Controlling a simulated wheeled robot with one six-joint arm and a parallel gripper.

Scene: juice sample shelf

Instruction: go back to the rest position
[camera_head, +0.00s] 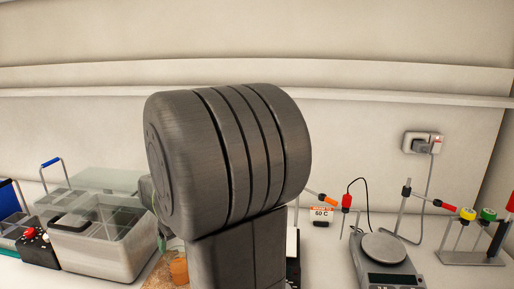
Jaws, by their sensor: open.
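My gripper is not in view. A large dark grey ribbed cylinder on a block, which looks like a link of my own arm, fills the middle of the head view. It stands close to the camera and hides the middle of the bench and part of the wall behind it.
A lidded water bath (100,245) stands on the left, with a small black box (38,250) beside it. On the right are a balance (385,256), a "50 C" sign (321,214), and a rack (474,256) with coloured parts. A shelf ledge (400,98) and socket (422,143) are on the wall.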

